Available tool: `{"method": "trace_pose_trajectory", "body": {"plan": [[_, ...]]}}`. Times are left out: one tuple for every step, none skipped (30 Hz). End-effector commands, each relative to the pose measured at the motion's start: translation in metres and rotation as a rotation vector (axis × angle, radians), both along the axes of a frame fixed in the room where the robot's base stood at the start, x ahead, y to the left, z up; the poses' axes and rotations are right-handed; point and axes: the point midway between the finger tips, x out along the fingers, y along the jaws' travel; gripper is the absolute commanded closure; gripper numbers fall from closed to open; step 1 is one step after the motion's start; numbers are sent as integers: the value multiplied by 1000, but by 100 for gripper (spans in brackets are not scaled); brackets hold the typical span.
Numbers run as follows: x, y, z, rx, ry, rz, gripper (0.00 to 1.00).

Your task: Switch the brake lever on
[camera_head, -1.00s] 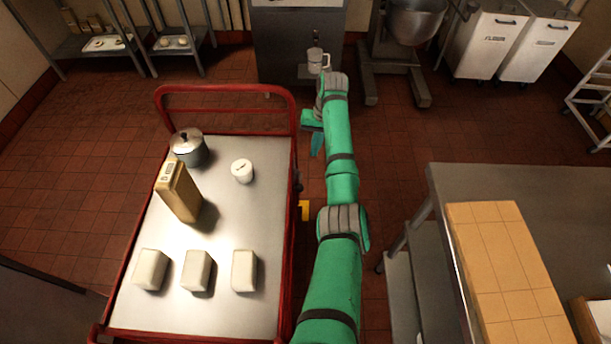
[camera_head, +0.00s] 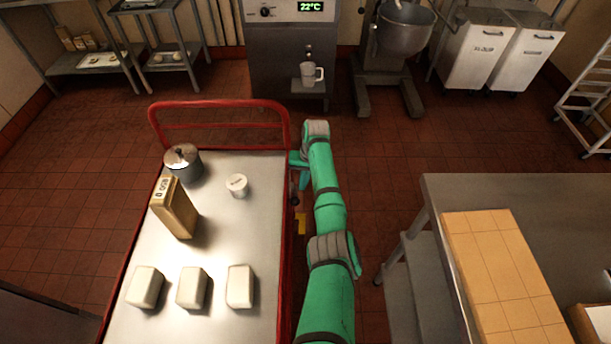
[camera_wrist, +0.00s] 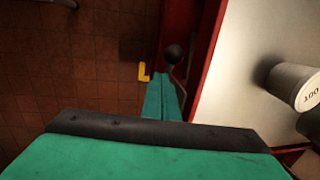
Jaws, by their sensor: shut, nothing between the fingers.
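The brake lever shows in the wrist view as a black ball knob (camera_wrist: 172,54) on a thin rod, beside the red edge of the cart (camera_wrist: 207,45). My gripper (camera_wrist: 165,78) is shut and empty, its green fingers pointing toward the knob with their tips close to it. I cannot tell whether they touch. In the head view my gripper (camera_head: 302,184) hangs by the right side of the cart (camera_head: 151,215), pointing down. A yellow piece (camera_wrist: 145,72) lies left of the fingers in the wrist view.
On the cart stand a lidded pot (camera_head: 184,166), a tan box (camera_head: 176,213), a white cup (camera_head: 237,186) and three pale blocks (camera_head: 191,288). A metal table (camera_head: 450,187) stands to the right. Floor between cart and table is partly open.

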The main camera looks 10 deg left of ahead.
Motion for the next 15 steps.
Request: {"method": "trace_pose_trajectory", "body": {"plan": [[-4,1,-3,1,-1,1,100],[-6,2,-5,1,0,0,100],[-9,4,-7,1,0,0,100],[-11,4,-9,0,-1,0,100],[-12,5,-10,0,-1,0,100],[-14,6,-11,0,-1,0,100],[-16,7,-12,0,-1,0,100],[-17,7,-13,0,-1,0,100],[-18,8,-13,0,-1,0,100],[-18,8,-14,0,-1,0,100],[-18,8,-14,0,-1,0,100],[-18,8,-14,0,-1,0,100],[-18,8,-14,0,-1,-1,100],[-18,8,-14,0,-1,-1,100],[-18,8,-14,0,-1,-1,100]]}}
